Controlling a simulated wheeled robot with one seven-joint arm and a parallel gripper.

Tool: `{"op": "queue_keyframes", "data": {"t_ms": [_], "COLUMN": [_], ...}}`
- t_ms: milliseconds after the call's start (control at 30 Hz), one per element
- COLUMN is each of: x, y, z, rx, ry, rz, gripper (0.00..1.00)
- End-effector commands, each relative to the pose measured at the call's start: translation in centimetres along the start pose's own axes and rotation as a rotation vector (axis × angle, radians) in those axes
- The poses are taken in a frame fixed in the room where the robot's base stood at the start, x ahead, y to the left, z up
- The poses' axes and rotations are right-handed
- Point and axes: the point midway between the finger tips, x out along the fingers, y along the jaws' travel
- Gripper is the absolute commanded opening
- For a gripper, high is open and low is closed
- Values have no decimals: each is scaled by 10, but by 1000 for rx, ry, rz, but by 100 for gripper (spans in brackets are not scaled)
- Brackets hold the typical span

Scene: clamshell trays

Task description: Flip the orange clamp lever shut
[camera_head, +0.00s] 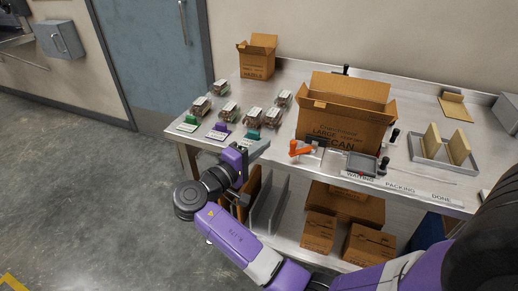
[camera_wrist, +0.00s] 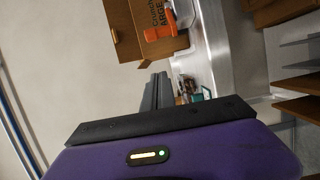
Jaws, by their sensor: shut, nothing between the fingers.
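The orange clamp lever (camera_head: 300,148) sits on the steel bench near its front edge, in front of the large open carton. Its handle points left; I cannot tell how far it is tilted. In the wrist view the orange lever (camera_wrist: 158,33) shows at the top, in front of the carton. My gripper (camera_head: 262,147) is left of the lever, close to the bench's front edge and apart from the lever. In the wrist view my fingers (camera_wrist: 156,92) are together, with nothing held between them. The clamp's base is partly unclear.
The large carton (camera_head: 345,126) stands behind the lever. A dark tray (camera_head: 362,164) and black-handled clamps (camera_head: 394,136) are to its right. Several filled clamshells (camera_head: 228,111) and coloured label stands (camera_head: 220,131) are at the left.

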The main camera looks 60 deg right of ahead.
Motion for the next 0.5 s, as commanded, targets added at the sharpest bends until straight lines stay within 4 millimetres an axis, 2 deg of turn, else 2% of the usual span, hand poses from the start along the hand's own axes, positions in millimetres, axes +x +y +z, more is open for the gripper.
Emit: {"op": "queue_keyframes", "data": {"t_ms": [33,300,500], "x": [12,64,52], "y": [1,1,0], "z": [1,1,27], "rx": [0,-1,-1], "ry": [-5,-3,2], "rz": [0,-1,-2], "gripper": [0,0,0]}}
